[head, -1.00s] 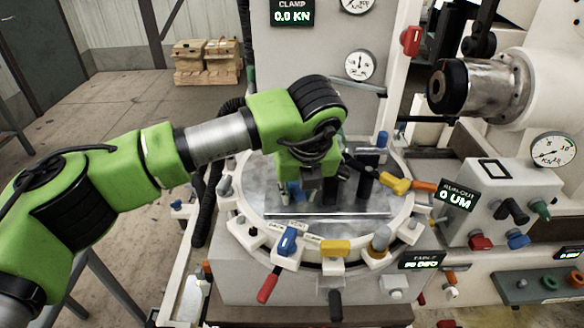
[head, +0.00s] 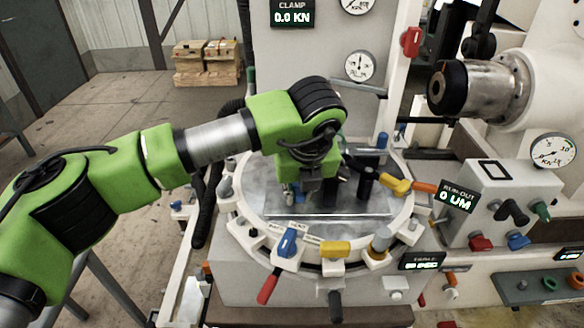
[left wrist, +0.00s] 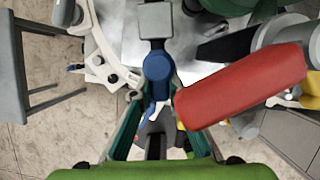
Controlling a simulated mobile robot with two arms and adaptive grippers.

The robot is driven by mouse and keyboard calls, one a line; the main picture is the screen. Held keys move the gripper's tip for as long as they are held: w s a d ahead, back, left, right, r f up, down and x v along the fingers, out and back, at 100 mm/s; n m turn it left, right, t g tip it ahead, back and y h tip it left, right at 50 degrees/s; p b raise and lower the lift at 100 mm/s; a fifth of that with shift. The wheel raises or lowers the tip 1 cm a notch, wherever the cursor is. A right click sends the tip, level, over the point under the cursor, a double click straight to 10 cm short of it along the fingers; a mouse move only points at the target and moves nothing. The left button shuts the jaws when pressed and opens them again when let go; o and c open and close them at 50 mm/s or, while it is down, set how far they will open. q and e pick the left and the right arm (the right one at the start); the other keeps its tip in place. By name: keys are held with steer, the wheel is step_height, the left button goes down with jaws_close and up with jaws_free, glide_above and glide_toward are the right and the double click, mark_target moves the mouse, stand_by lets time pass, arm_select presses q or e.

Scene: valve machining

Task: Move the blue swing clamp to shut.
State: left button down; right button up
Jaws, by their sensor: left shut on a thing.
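My left gripper (head: 308,188) hangs over the round fixture plate (head: 375,206) in the head view. In the left wrist view its green fingers (left wrist: 155,108) are closed on the blue swing clamp (left wrist: 158,68), with a grey bar beyond it. In the head view the gripper hides most of this clamp; only small bits of blue show beneath the fingers. A separate blue lever (head: 288,240) with small label plates sits on the front of the ring. My right gripper is not in view.
A yellow block (head: 335,249) and a red handle (head: 268,288) are on the ring's front. A yellow-orange lever (head: 398,186) and dark post (head: 366,182) stand right of the gripper. A red block (left wrist: 240,85) looms close in the left wrist view. The spindle (head: 470,88) is at right.

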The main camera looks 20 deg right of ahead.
arm_select(q)
steer(key=shift+w+a+f+m+b, duration=0.2)
steer(key=shift+a+m+b, duration=0.3)
steer(key=shift+m+b, duration=0.35)
steer(key=shift+a+m+h+b, duration=0.25)
steer(key=shift+h+b, duration=0.15)
steer(key=shift+b, duration=0.05)
steer(key=shift+a+m, duration=0.25)
steer(key=shift+m, duration=0.15)
steer(key=shift+w+a+r+m, duration=0.1)
steer(key=shift+r+m, duration=0.1)
steer(key=shift+m, duration=0.1)
